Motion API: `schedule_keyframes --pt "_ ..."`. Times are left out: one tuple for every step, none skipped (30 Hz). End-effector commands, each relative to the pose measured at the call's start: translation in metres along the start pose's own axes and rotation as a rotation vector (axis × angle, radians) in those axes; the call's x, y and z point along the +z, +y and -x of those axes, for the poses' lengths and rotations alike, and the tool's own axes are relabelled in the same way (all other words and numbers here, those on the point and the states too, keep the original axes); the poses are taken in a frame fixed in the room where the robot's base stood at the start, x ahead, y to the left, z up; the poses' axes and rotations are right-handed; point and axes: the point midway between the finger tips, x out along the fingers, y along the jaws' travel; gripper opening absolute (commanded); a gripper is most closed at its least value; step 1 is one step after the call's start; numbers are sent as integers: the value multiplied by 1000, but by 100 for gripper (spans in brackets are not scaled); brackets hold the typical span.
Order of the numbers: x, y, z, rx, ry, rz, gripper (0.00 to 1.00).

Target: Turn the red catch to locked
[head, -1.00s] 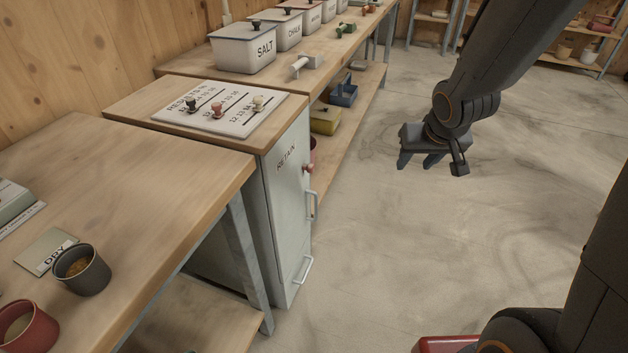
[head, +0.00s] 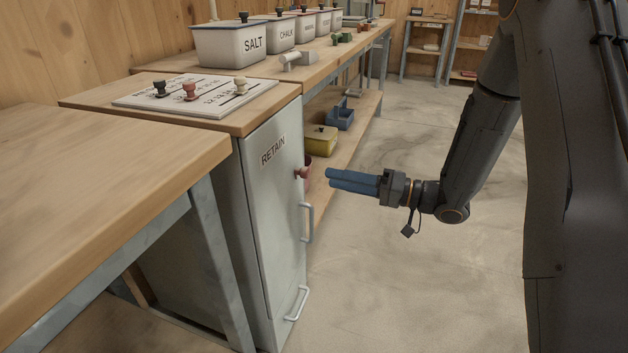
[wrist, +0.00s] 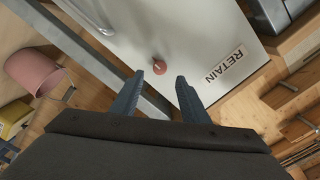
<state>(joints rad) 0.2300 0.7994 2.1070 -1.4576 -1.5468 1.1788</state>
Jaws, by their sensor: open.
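The red catch (head: 303,173) is a small knob on the edge of the grey-white RETAIN cabinet door (head: 272,215), above its upper handle. It also shows in the wrist view (wrist: 159,67), just beyond my fingertips, with a pale mark on it. My gripper (head: 329,179) is to the right of the catch in the head view, its blue fingers pointing left towards it. In the wrist view the fingers (wrist: 160,78) are apart with nothing between them. The gripper is open and does not appear to touch the catch.
The door has an upper handle (head: 308,222) and a lower handle (head: 298,303). A wooden bench (head: 90,200) stands at the left. A yellow box (head: 320,139) and a blue caddy (head: 340,117) sit on the low shelf behind. The floor at the right is clear.

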Motion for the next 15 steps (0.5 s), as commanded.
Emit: schedule_keyframes --pt "1 0 -8 -2 -3 2 41" --pt "1 0 -13 -2 -4 2 41" --pt "1 0 -19 -1 -3 2 41" --pt "1 0 -24 0 -4 2 41" --pt "1 0 -29 0 -4 2 41" --pt "1 0 -35 1 -3 2 41" --pt "1 0 -40 1 -3 2 41" --pt "2 0 -44 0 -3 2 41" --pt "1 0 -49 1 -2 2 41" --pt "1 0 -53 1 -2 2 41" --pt "1 0 -56 1 -2 2 41" --pt "1 0 -60 1 -2 2 41" --pt "0 0 -62 2 -1 2 41" --pt "0 0 -64 3 0 2 41" --pt "0 0 -65 3 0 3 41"
